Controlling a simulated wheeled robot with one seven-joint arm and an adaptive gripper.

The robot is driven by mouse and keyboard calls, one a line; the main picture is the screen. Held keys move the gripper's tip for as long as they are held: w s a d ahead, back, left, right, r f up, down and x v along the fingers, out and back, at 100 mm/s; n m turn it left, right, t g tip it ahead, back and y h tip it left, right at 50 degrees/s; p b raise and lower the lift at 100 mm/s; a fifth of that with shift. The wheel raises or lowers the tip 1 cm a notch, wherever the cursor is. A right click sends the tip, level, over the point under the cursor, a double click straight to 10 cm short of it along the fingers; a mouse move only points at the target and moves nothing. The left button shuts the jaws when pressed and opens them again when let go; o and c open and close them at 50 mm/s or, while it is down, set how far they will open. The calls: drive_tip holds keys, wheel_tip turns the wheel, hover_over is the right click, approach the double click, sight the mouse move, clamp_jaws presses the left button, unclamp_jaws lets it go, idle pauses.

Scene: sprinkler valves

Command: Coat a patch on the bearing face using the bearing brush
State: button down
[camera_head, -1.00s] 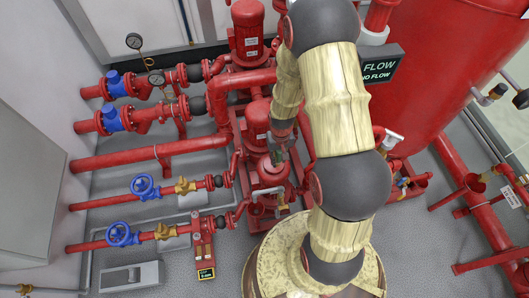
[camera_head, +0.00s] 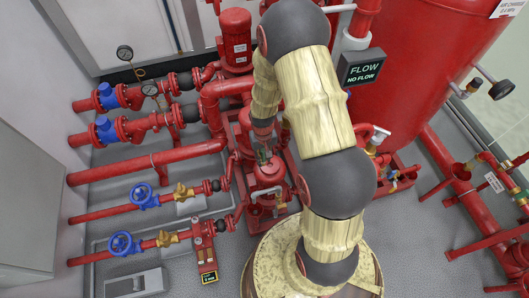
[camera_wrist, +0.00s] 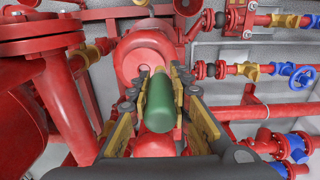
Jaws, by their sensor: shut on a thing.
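My gripper (camera_wrist: 163,84) is shut on a green cylinder, which looks like the handle of the bearing brush (camera_wrist: 162,110). The handle points away from the wrist camera, and its far end and bristles cannot be made out. In the head view my gripper (camera_head: 263,143) is over the red pump group, with a little green of the brush (camera_head: 264,156) showing. A round red pump housing (camera_wrist: 134,60) lies straight ahead of the brush in the wrist view. I cannot tell which surface is the bearing face, or whether the brush touches anything.
Red pipes with blue handwheels (camera_head: 144,195) and gauges (camera_head: 125,53) run at the left. A red controller box (camera_head: 205,250) stands near the front.

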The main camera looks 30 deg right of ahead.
sight(264, 150)
drive_tip(key=shift+r+p, duration=0.95)
drive_tip(key=shift+r, duration=0.65)
